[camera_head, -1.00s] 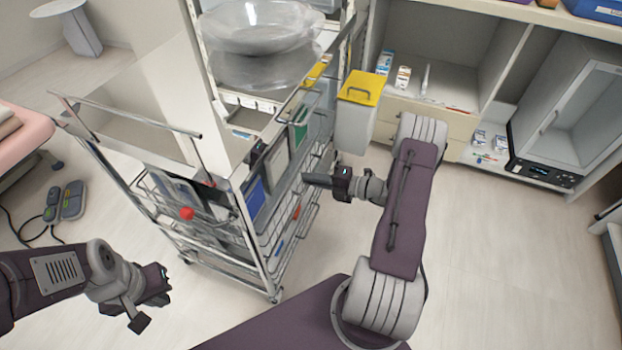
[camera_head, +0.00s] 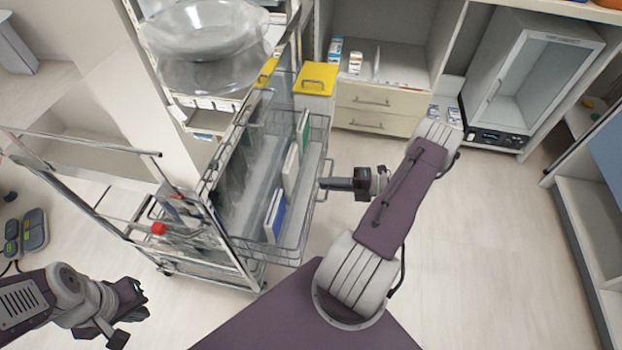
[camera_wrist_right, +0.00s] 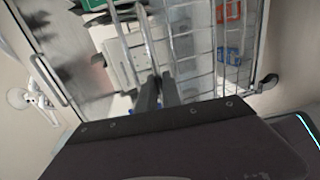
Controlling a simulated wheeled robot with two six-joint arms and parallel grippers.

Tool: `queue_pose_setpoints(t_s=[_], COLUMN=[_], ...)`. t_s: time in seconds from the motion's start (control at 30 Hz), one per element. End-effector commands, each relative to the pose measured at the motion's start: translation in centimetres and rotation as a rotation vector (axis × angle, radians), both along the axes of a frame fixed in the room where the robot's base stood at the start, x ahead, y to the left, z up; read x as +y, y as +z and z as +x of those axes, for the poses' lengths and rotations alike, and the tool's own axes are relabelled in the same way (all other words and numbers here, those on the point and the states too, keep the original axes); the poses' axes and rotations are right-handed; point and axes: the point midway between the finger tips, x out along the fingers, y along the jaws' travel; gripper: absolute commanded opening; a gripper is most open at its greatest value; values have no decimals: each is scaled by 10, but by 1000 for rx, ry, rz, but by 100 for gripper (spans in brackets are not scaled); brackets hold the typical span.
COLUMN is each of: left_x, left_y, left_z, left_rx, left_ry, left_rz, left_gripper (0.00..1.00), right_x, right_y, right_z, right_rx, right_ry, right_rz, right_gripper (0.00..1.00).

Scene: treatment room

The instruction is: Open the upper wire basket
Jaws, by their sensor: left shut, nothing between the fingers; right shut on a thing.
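The upper wire basket (camera_head: 308,218) is pulled out from the side of the wire trolley (camera_head: 215,262). Books or folders stand inside it, including a green one (camera_head: 304,128) and a blue one (camera_head: 276,212). My right gripper (camera_head: 326,184) is shut on the basket's front handle (camera_head: 325,166), with the arm reaching in from the right. In the right wrist view the closed fingers (camera_wrist_right: 158,92) meet the wire front, and the exact grip is partly hidden. My left gripper (camera_head: 134,312) is shut and empty at the lower left, apart from the trolley.
A yellow-lidded bin (camera_head: 314,82) stands just behind the basket. Clear plastic bowls (camera_head: 205,40) sit at the back left. A red knob (camera_head: 159,229) shows at the trolley's left part. The floor (camera_head: 480,240) to the right is clear.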

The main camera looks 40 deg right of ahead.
Motion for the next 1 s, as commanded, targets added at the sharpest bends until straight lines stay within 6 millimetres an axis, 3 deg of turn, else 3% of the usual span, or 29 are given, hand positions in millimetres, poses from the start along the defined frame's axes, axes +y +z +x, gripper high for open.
queue_pose_setpoints(t_s=[0.43, 1.0], left_x=[0, 0], left_y=[-5, -7], left_z=[0, 0], left_rx=[0, 0], left_ry=[0, 0], left_rz=[0, 0], left_gripper=[0, 0], right_x=[-40, -51], right_y=[-2, -1], right_z=[-48, -60], right_rx=[2, 2], right_ry=[1, 2], right_rz=[-2, 0], right_gripper=[0, 0])
